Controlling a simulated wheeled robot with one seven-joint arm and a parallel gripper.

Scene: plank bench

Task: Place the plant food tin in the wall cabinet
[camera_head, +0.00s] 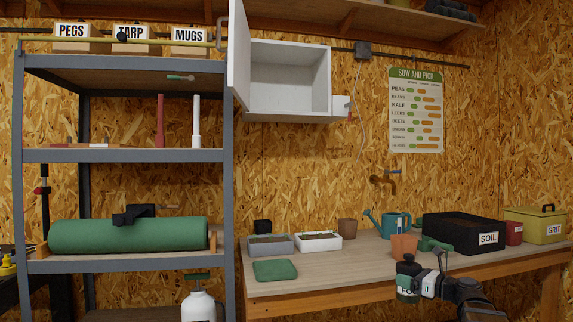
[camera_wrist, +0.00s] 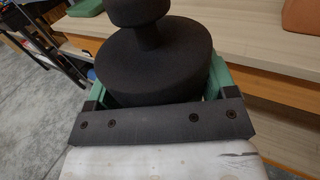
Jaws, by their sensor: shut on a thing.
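The plant food tin (camera_head: 405,272) is dark with a rounded top and a pale label, part of whose lettering shows. It is in front of the bench's front edge. My gripper (camera_head: 418,282) is shut on it from the right. In the wrist view the tin's black round top (camera_wrist: 165,60) sits between the green fingers of my gripper (camera_wrist: 158,82); its lower body is hidden. The white wall cabinet (camera_head: 289,118) hangs above the bench at the upper middle. Its door (camera_head: 239,55) stands open at the left, and the visible inside looks empty.
A metal shelf rack (camera_head: 228,200) stands left of the cabinet. A tap (camera_head: 382,180) juts from the wall.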

